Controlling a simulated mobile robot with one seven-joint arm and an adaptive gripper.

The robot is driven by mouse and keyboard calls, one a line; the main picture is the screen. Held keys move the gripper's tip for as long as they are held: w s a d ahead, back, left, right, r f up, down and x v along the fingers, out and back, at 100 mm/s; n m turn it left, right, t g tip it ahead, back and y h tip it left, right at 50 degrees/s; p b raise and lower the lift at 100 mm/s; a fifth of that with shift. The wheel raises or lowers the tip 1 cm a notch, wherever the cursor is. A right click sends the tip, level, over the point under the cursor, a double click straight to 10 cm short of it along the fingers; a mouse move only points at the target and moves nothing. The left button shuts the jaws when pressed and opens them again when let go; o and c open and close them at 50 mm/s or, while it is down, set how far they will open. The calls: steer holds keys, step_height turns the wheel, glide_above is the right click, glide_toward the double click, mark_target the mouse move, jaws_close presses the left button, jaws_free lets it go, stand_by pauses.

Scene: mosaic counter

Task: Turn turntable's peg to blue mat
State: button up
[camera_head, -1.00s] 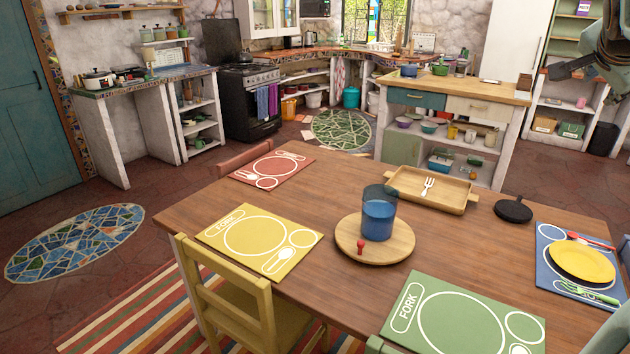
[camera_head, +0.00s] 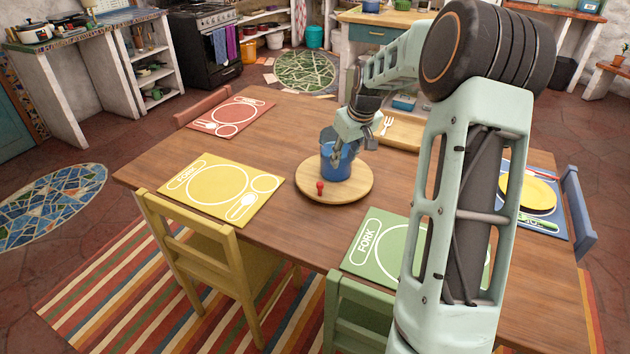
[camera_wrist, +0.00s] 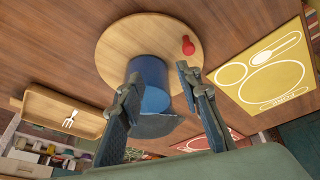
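The round wooden turntable (camera_head: 355,192) lies mid-table, carrying a blue, cup-like container (camera_head: 336,168) upright at its middle. Its red peg (camera_head: 320,187) stands at the near-left rim, facing the gap between the yellow mat and the green mat. The blue mat (camera_head: 560,217) is at the table's right end, partly hidden by my arm. My gripper (camera_head: 343,150) is over the container. In the wrist view, my gripper (camera_wrist: 159,76) has its fingers apart, one on each side of the container (camera_wrist: 152,73); contact cannot be told. The peg (camera_wrist: 188,46) is beyond the right fingertip.
The yellow mat (camera_head: 215,185) is left of the turntable and the green mat (camera_head: 368,248) is in front. A red mat (camera_head: 230,117) lies at the back left. A wooden tray (camera_head: 400,133) with a fork stands behind. A yellow plate (camera_head: 530,192) is on the blue mat.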

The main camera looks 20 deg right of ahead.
mark_target(320, 183)
steer(key=w+a+f, duration=0.1)
steer(key=f, duration=0.3)
steer(key=w+a+f+n+y, duration=0.1)
steer(key=a+f, duration=0.1)
steer(key=f, duration=0.1)
steer(key=w+a+f+n, duration=0.1)
steer(key=w+a+f, duration=0.1)
steer(key=f, duration=0.2)
steer(key=shift+a+f+y, duration=0.25)
steer(key=shift+f+y, duration=0.05)
steer(key=shift+f, duration=0.05)
jaws_close()
